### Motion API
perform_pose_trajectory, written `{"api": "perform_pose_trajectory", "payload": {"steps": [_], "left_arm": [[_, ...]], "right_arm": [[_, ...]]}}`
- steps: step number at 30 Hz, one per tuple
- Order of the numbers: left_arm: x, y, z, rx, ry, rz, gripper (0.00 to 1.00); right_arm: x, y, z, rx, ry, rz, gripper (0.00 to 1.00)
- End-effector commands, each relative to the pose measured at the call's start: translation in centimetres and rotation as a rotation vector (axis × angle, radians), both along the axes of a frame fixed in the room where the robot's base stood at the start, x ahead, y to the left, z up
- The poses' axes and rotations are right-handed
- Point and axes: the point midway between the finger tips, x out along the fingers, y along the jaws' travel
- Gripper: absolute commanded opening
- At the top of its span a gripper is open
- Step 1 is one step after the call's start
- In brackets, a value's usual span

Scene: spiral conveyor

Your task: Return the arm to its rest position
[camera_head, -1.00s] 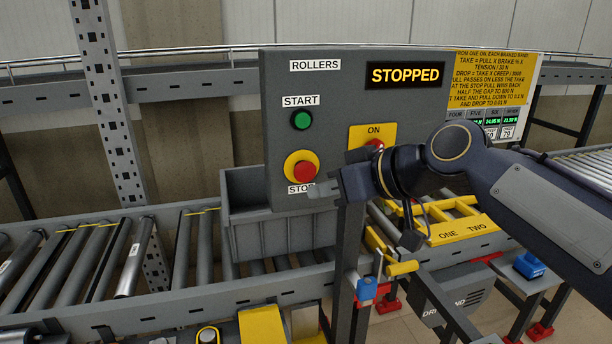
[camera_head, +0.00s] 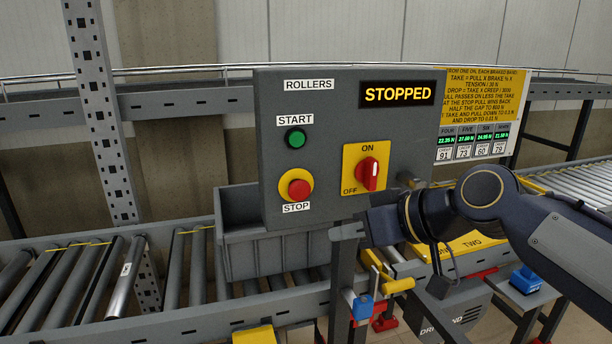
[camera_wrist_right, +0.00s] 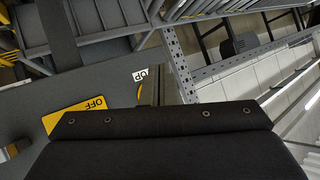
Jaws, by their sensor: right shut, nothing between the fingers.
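My right gripper (camera_head: 342,232) comes in from the right in the head view and points left. It is shut and empty, below the yellow ON/OFF plate (camera_head: 352,184) and in front of the control panel's lower edge. The panel (camera_head: 235,135) is grey, with a lit STOPPED display (camera_head: 397,94). Its red rotary knob (camera_head: 369,174) stands roughly upright and is clear of the gripper. The panel also carries a green START button (camera_head: 295,139) and a red STOP button (camera_head: 299,188). The OFF plate shows upside down in the right wrist view (camera_wrist_right: 80,115). My left gripper is out of view.
A grey bin (camera_head: 262,262) sits on the roller conveyor (camera_head: 110,275) behind the panel. A perforated grey post (camera_head: 95,110) stands at left. A clamp with a yellow handle (camera_head: 398,285) and blue block (camera_head: 362,307) lies below the gripper. A yellow instruction sheet (camera_head: 482,100) hangs at right.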

Motion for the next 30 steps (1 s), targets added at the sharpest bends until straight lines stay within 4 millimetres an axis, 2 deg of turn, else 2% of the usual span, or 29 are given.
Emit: {"api": "perform_pose_trajectory", "payload": {"steps": [1,3,5,6,9,12,15,18,21,30], "left_arm": [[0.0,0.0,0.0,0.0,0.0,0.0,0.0],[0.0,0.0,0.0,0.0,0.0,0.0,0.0],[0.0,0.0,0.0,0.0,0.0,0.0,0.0],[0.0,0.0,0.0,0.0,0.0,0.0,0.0],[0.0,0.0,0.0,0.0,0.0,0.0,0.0],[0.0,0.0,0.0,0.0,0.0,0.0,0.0],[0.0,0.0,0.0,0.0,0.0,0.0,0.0],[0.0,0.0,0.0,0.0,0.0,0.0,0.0],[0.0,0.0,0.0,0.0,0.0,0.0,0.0],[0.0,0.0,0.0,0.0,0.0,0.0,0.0]], "right_arm": [[-1.0,-2.8,-1.7,0.014,0.052,-0.048,0.0],[-3.2,-6.3,-4.7,0.025,0.135,-0.121,0.0],[-5.8,-9.0,-7.5,0.029,0.207,-0.19,0.0],[-7.8,-10.4,-9.4,0.026,0.253,-0.24,0.0],[-12.5,-13.0,-14.1,0.005,0.351,-0.367,0.0],[-16.5,-14.3,-18.2,-0.03,0.428,-0.483,0.0],[-19.3,-14.9,-21.2,-0.061,0.482,-0.573,0.0],[-20.8,-15.2,-22.9,-0.081,0.514,-0.624,0.0],[-21.3,-15.3,-23.5,-0.09,0.524,-0.642,0.0],[-21.3,-15.3,-23.5,-0.089,0.525,-0.64,0.0]]}}
